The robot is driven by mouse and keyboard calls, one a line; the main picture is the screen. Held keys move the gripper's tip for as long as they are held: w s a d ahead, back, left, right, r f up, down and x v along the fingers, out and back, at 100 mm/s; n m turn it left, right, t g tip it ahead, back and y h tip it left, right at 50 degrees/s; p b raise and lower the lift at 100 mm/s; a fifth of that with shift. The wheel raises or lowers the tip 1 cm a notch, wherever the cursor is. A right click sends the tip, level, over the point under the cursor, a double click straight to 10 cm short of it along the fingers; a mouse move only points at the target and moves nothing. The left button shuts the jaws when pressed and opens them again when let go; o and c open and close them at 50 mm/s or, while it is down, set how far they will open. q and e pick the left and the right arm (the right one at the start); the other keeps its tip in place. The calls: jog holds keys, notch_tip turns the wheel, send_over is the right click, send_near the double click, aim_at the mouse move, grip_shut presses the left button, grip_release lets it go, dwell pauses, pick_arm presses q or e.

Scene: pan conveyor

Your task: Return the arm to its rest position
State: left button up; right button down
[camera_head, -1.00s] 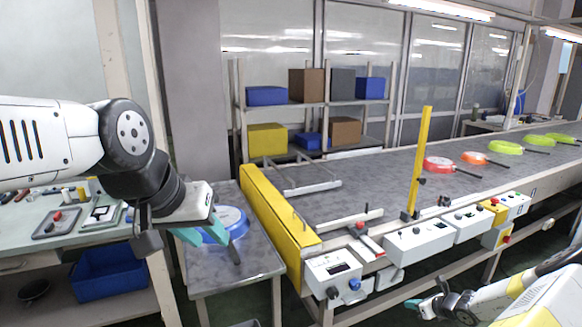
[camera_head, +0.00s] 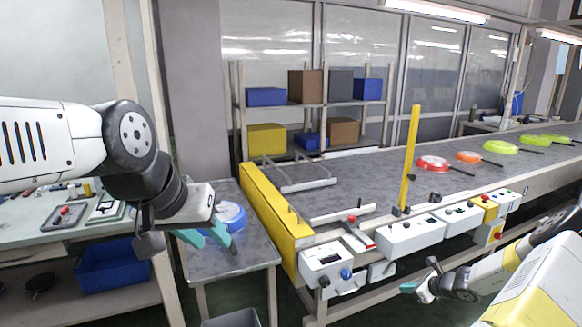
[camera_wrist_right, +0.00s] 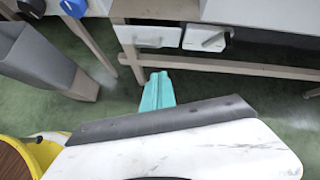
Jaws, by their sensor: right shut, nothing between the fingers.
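My left gripper (camera_head: 206,236) hangs at the edge of a small side table (camera_head: 210,263), with its two teal fingers apart. Behind them a blue pan (camera_head: 232,214) lies on that table, partly hidden by the gripper. I cannot tell whether the fingers touch it. My right gripper (camera_head: 408,288) is low in front of the conveyor's control boxes, clear of them. In the right wrist view its teal fingers (camera_wrist_right: 157,92) are together and empty, above the green floor.
The conveyor (camera_head: 370,180) carries red (camera_head: 433,163), orange (camera_head: 468,157) and green pans towards the far right. A grey bin (camera_head: 232,318) is on the floor below the side table.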

jog(key=a+r+n+g, duration=0.1)
jog(key=a+r+n, duration=0.35)
jog(key=r, duration=0.35)
jog(key=s+a+r+n+g, duration=0.1)
jog(key=a+r+n, duration=0.4)
jog(key=r, duration=0.4)
jog(key=a+r+n, duration=0.3)
jog(key=a+r, duration=0.3)
jog(key=r, duration=0.2)
jog(key=s+a+r+n+g, duration=0.1)
jog(key=s+a+r+n, duration=0.8)
jog(key=r, duration=0.4)
jog(key=s+a+r+n+h, duration=0.1)
jog(key=s+r+n, duration=0.2)
jog(key=s, duration=0.7)
jog(key=s+a+r+n+t+h, duration=0.1)
jog(key=s+r+n, duration=0.2)
jog(key=s, duration=0.8)
jog(key=shift+s+r+n, duration=0.2)
jog(key=shift+r+n, duration=0.15)
jog(key=shift+n, duration=0.1)
